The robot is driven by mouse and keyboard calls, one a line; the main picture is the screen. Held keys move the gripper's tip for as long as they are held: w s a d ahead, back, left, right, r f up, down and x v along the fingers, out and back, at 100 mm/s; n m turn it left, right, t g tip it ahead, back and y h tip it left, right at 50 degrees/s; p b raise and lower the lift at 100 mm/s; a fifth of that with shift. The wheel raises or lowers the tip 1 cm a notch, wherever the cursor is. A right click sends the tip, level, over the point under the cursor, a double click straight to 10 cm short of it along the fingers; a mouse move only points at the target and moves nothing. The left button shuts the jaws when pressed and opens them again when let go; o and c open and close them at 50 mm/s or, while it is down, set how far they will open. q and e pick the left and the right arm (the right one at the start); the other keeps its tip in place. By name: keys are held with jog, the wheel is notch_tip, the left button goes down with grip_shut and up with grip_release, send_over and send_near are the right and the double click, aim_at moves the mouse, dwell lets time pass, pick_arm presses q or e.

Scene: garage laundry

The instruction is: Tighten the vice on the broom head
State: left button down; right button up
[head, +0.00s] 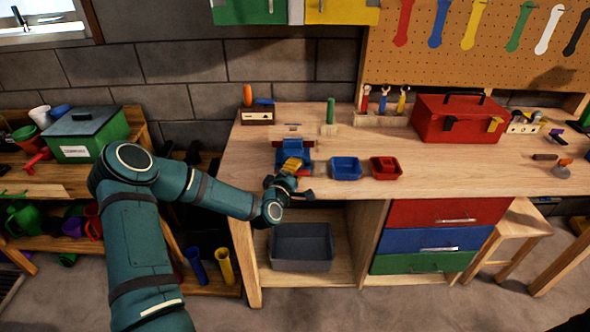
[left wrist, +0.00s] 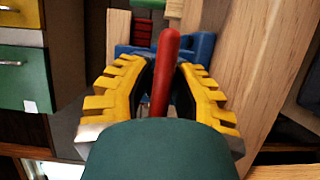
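The vice (head: 281,157), blue with red parts, stands near the front edge of the workbench in the head view. Its blue body (left wrist: 204,46) also shows at the top of the left wrist view. My left gripper (head: 291,172) is right at the vice's front. In the left wrist view its yellow fingers (left wrist: 163,68) stand apart on either side of a red bar (left wrist: 164,75), which looks like the vice handle. The fingers look open around it, with a gap beside the bar. I cannot make out the broom head clearly. My right gripper is not in view.
A blue bin (head: 346,169) and a red bin (head: 386,168) stand right of the vice. A red toolbox (head: 459,119) is farther back. A green upright object (head: 330,111) stands behind the vice. A grey crate (head: 302,247) is on the shelf below. The bench front is mostly clear.

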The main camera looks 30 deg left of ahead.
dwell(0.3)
pick_arm(q)
jog(key=m+g, duration=0.1)
jog(key=m, duration=0.1)
jog(key=shift+m, duration=0.4)
jog(key=m+g, duration=0.1)
jog(key=m, duration=0.2)
jog(key=shift+f+g+y+b, duration=0.2)
jog(key=shift+g+y+b, duration=0.1)
jog(key=shift+g, duration=0.1)
jog(key=m+g, duration=0.1)
jog(key=m, duration=0.1)
jog(key=shift+m+y+b, duration=0.3)
jog(key=shift+y+b, duration=0.05)
jog(key=shift+y, duration=0.05)
jog(key=shift+s+a+f+m+g+y, duration=0.1)
jog(key=shift+m+g+y, duration=0.2)
jog(key=shift+m, duration=0.25)
jog(key=shift+s+a+f+m+g+y, duration=0.1)
jog(key=shift+m+g+y, duration=0.2)
jog(key=shift+m, duration=0.25)
jog(key=shift+f, duration=0.1)
jog(key=c, duration=1.2)
grip_release()
jog(key=shift+o, duration=1.1)
